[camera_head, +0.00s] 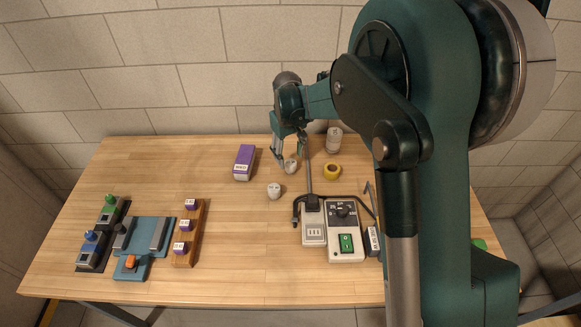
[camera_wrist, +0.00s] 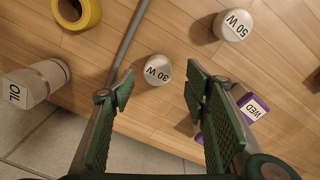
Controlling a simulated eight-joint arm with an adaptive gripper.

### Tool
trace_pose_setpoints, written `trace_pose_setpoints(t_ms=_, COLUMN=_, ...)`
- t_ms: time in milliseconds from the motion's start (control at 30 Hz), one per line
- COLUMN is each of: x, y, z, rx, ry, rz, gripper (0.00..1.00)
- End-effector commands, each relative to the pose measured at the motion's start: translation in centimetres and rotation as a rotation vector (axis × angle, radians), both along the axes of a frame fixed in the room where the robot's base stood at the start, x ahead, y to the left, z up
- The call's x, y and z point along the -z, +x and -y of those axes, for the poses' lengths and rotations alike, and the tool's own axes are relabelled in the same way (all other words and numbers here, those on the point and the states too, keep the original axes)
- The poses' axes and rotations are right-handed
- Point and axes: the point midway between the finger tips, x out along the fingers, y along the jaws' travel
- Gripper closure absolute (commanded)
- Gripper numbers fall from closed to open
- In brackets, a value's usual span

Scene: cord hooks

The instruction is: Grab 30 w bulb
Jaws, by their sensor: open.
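The 30 W bulb (camera_wrist: 157,69) is a small white-silver piece lying on the wooden table. In the wrist view its label faces up, between and beyond my fingertips. In the head view it (camera_head: 291,168) is just below my gripper (camera_head: 289,150), partly overlapped by it. A similar 50 W bulb (camera_wrist: 232,24) lies apart from it, and shows in the head view (camera_head: 274,191) nearer the front. My gripper (camera_wrist: 161,84) is open and empty, its green-padded fingers on either side of the 30 W bulb in the picture. I cannot tell its exact height above the bulb.
A thin grey rod (camera_wrist: 128,42) runs close to the bulb. A control box (camera_head: 346,233) is in front.

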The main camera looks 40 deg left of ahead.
Motion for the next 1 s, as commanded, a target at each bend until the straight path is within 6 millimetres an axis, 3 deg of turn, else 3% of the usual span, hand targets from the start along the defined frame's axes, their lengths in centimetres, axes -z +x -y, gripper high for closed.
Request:
trace_pose_setpoints(t_ms=567, x=1.3, y=0.1, z=0.0, rx=0.0, ry=0.0, rz=0.0, gripper=0.54)
trace_pose_setpoints(t_ms=1000, x=5.6, y=0.4, z=0.1, rx=0.0, ry=0.0, rz=0.0, gripper=0.54)
